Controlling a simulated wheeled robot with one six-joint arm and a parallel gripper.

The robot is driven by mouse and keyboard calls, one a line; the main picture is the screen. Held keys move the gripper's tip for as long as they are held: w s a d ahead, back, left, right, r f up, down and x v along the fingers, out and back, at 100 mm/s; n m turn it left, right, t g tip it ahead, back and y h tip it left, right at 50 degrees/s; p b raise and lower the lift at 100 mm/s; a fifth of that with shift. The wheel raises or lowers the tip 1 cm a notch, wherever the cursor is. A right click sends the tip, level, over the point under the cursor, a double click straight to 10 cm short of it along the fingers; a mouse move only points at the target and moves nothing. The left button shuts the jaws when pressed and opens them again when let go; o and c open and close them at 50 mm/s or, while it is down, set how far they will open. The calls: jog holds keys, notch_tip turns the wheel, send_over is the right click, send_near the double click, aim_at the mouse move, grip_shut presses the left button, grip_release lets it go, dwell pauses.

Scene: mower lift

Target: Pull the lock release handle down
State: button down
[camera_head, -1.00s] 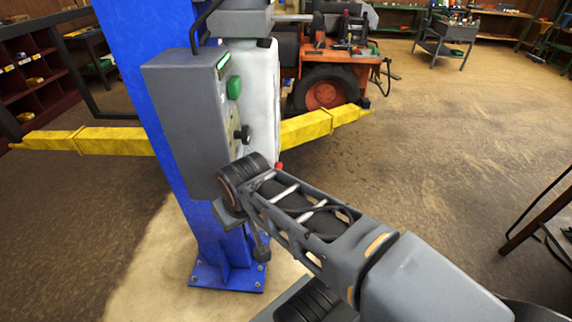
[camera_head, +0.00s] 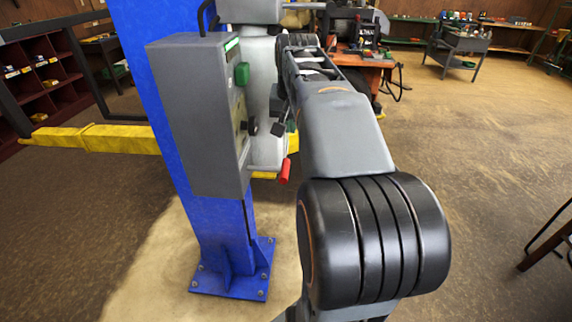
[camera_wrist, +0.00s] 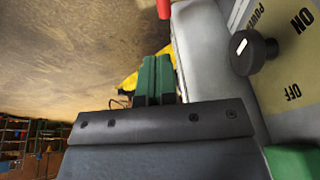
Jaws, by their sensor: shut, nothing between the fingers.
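The red lock release handle (camera_head: 285,171) sticks out low on the right side of the lift's white unit, behind the grey control box (camera_head: 195,115). Its red end also shows at the top of the wrist view (camera_wrist: 164,9). My gripper (camera_wrist: 154,82) has green fingers that are shut with nothing between them. In the head view my gripper (camera_head: 281,127) is small and partly hidden by my arm, above the red handle and to the right of the black knob (camera_head: 251,126). The fingers are apart from the handle in the wrist view.
The black knob (camera_wrist: 253,52) and ON/OFF panel (camera_wrist: 287,60) are close on the right in the wrist view. A green button (camera_head: 242,74) is on the box. The blue post (camera_head: 228,235) and yellow lift arm (camera_head: 110,138) stand beside it.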

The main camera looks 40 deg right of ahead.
dwell(0.3)
send_over(285, 167)
jog(key=s, duration=0.1)
notch_tip(285, 167, down, 11)
jog(key=shift+f, duration=0.1)
jog(key=shift+w+a+f, duration=0.1)
jog(key=shift+w+f, duration=0.05)
jog(key=shift+f, duration=0.95)
jog(key=shift+f, duration=0.15)
